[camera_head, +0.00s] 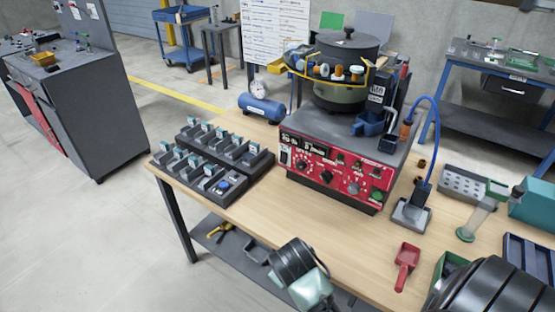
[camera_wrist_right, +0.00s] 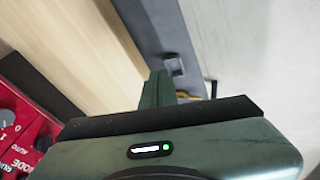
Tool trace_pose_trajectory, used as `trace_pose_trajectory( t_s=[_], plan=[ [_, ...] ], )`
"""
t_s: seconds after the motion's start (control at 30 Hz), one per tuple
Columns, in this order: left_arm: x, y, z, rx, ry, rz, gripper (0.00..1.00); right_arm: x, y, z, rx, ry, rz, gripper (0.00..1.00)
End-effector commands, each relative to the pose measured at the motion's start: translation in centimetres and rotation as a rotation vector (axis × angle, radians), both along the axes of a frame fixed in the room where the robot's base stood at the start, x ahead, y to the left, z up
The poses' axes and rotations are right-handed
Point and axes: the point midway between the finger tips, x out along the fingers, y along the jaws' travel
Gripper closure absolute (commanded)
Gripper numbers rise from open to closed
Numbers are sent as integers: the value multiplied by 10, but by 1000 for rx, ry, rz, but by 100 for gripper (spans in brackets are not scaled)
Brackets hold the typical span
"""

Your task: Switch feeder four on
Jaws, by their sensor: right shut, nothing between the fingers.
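The bowl feeder (camera_head: 340,72) stands on a grey box on the wooden table. Its red control panel (camera_head: 345,188) faces me, with a display, black knobs, small switches and a green button (camera_head: 377,196) at the right. A pale rocker (camera_head: 284,157) is at the panel's left end. Their settings are too small to read. In the right wrist view the red panel (camera_wrist_right: 22,140) shows at the lower left, with AUTO and MODE lettering. My right gripper (camera_wrist_right: 157,88) is shut and empty, apart from the panel, over the table's front edge.
A rack of small labelled trays (camera_head: 212,165) is left of the feeder. A blue cylinder (camera_head: 262,108) lies behind it. A soldering-like tool on a stand (camera_head: 411,214) and a red scoop (camera_head: 406,266) are to the right. The table (camera_head: 290,225) before the panel is clear.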

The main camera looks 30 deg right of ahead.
Motion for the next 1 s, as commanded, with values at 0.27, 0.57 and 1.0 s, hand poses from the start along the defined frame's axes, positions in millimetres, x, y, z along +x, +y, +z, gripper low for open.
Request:
trace_pose_trajectory(
  t_s=[0.27,0.57,1.0],
  plan=[
    [-1,0,0,0,1,0,49,57,-23,16,-110,1,-16,100],
    [0,0,0,0,0,0,49,143,-45,57,-274,39,-7,100],
    [0,0,0,0,-1,0,49,247,-42,166,-508,140,86,100]
  ],
)
